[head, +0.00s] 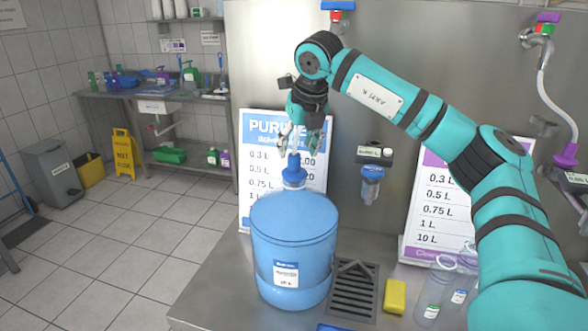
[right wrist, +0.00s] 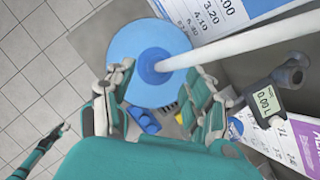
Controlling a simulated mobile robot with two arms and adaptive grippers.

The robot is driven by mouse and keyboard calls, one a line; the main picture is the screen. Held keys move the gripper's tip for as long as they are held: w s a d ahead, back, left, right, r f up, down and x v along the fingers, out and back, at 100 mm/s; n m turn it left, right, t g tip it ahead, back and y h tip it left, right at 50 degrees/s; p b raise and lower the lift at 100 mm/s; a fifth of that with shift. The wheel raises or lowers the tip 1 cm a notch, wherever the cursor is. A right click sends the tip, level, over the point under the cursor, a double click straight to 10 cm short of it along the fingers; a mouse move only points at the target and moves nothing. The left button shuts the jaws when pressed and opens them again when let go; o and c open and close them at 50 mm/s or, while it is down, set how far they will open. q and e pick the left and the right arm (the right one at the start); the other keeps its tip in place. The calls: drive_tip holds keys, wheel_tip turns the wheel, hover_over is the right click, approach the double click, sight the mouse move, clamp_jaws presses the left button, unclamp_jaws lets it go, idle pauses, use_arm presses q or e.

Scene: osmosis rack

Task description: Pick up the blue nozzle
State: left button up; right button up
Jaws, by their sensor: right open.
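The blue nozzle (head: 294,173) appears to sit upright at the neck of the large blue bottle (head: 293,225). In the right wrist view the nozzle (right wrist: 155,66) is at the middle of the bottle top (right wrist: 148,45), with a white hose (right wrist: 230,45) running from it to the upper right. My right gripper (head: 302,150) is open just above the nozzle, its fingers pointing down. In the right wrist view the fingers (right wrist: 160,92) are spread, and nothing is gripped.
A meter with a blue-topped holder (head: 371,172) is on the steel wall to the right. A price board (head: 262,155) stands behind the bottle. A drain grate (head: 354,289), a yellow block (head: 395,297) and clear bottles (head: 435,290) are on the counter.

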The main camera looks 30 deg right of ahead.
sight(295, 154)
drive_tip(key=p+x, duration=0.1)
drive_tip(key=x, duration=0.3)
drive_tip(key=shift+w+a+f, duration=0.1)
clamp_jaws()
